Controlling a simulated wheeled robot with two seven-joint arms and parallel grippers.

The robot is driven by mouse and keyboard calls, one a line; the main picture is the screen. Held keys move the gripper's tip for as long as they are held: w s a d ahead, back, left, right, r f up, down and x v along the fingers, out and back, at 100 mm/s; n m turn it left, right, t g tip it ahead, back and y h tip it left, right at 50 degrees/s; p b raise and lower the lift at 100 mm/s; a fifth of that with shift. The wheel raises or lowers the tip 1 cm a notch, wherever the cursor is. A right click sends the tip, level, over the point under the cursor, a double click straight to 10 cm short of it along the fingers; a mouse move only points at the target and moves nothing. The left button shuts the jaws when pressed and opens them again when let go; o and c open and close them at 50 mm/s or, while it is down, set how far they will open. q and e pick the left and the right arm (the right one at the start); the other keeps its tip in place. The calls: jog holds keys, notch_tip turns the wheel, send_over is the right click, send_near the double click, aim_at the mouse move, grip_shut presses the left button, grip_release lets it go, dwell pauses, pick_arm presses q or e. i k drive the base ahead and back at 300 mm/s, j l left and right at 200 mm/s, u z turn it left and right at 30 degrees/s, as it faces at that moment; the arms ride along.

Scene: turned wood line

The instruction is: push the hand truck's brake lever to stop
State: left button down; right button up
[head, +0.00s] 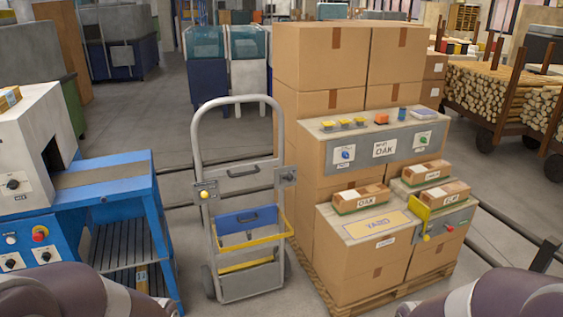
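A grey hand truck (197,150) stands upright on the floor, a little left of the middle, with a blue and yellow bin (249,219) on its frame. On its left post is a small plate with a yellow knob (204,194), which looks like the brake lever. Its exact setting is too small to read. A grey box (286,176) sits on the right post. Neither of my grippers is in view; only parts of my arms show at the bottom left and bottom right corners, well short of the hand truck.
A blue machine table (110,185) stands close on the left, with a red button on its panel. Stacked cartons (321,52) on a pallet (402,289) stand close on the right, bearing panels and small boxes. Log carts (487,108) are at the back right. Floor behind the hand truck is open.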

aim_at(290, 177)
jog(key=i, duration=0.8)
jog(key=i+l+u, duration=0.1)
jog(key=i, duration=0.65)
jog(key=i+l, duration=0.2)
jog(key=i, duration=0.6)
